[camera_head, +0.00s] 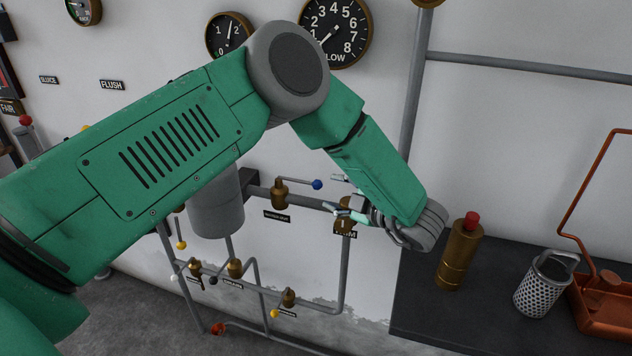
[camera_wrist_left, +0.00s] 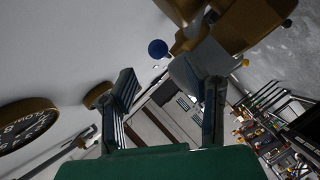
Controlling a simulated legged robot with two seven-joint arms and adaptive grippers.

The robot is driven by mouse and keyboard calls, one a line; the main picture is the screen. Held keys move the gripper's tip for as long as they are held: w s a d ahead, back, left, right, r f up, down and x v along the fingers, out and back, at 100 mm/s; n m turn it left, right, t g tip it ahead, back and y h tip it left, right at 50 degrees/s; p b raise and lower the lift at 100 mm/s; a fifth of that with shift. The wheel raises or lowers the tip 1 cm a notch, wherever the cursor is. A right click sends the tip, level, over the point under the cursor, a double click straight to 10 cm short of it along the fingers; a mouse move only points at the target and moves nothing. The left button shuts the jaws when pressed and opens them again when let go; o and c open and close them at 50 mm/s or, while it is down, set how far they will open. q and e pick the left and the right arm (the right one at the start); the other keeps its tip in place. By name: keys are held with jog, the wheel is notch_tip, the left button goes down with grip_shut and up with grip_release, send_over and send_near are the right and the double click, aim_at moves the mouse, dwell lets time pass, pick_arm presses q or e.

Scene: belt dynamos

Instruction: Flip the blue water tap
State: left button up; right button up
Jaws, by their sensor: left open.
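The blue water tap is a brass valve (camera_head: 279,193) on a grey wall pipe, with a thin lever lying roughly level to the right and ending in a blue ball (camera_head: 317,184). My left gripper (camera_head: 339,194) is open and empty just right of the ball, its fingers pointing left toward it. In the wrist view the blue ball (camera_wrist_left: 157,48) shows ahead of the gap between the open fingers (camera_wrist_left: 156,76), apart from both. A brass body fills the top right there. The tap's label is below the valve. My right gripper is not in view.
A second brass valve (camera_head: 346,214) sits close behind my left gripper. Lower pipes carry several valves with yellow and other knobs. A dark bench (camera_head: 420,300) at right bears a brass bottle with a red cap (camera_head: 460,252), a perforated metal can (camera_head: 543,286) and a copper-coloured tray (camera_head: 606,318).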

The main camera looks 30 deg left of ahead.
aim_at(321, 186)
pick_arm(q)
jog(key=x, duration=0.4)
jog(key=shift+w+a+f+p, duration=0.1)
jog(key=shift+w+a+p, duration=0.15)
jog(key=shift+a+p, duration=0.05)
jog(key=shift+x, duration=1.15)
